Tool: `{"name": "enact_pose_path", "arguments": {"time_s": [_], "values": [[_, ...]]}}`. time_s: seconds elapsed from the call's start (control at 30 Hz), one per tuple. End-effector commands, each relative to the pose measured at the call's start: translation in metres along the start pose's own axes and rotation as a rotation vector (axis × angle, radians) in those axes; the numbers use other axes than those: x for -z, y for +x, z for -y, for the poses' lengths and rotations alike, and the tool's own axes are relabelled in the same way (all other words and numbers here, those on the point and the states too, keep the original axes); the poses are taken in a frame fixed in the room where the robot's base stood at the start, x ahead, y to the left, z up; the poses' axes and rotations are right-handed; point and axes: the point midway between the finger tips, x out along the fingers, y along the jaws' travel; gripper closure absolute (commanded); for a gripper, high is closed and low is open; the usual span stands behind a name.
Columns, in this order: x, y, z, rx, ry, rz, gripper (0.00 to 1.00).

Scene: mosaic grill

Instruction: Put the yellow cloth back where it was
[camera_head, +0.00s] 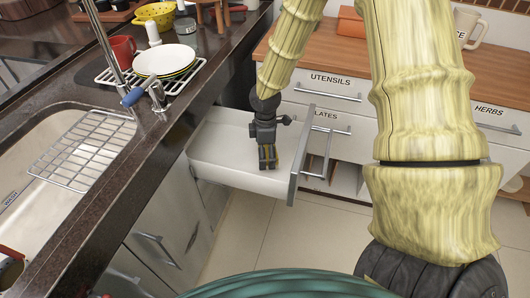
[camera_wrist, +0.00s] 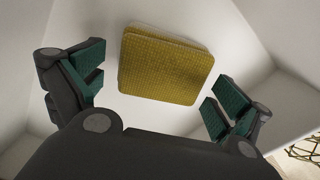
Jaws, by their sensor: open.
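The yellow cloth (camera_wrist: 165,66) is a flat, folded square with rounded corners. In the wrist view it lies on the white floor of the open drawer, slightly tilted, between and beyond my fingertips. My gripper (camera_wrist: 155,95) is open, with its two green-padded fingers spread wide to either side of the cloth. In the head view my gripper (camera_head: 267,158) points down inside the pulled-out drawer (camera_head: 215,170), near its front panel. The cloth is mostly hidden behind my gripper there, with perhaps a small yellow part showing.
The counter at left holds a sink (camera_head: 60,140) with a wire rack, a faucet (camera_head: 145,95), and a dish rack with plates (camera_head: 165,60) and a red mug (camera_head: 123,48). Labelled drawers, including UTENSILS (camera_head: 330,95), stand behind. The drawer's walls closely surround my gripper.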

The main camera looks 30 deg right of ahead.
Motion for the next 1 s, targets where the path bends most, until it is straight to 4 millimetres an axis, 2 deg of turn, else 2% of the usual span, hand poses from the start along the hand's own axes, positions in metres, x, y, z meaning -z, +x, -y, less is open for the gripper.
{"name": "enact_pose_path", "arguments": {"time_s": [0.23,0.7,1.0], "values": [[0.0,-0.016,-0.001,-0.002,0.0,-0.001,0.0],[0.001,-0.091,-0.001,-0.002,0.0,-0.002,0.0],[0.0,-0.118,0.0,-0.001,0.0,-0.001,0.0]]}}
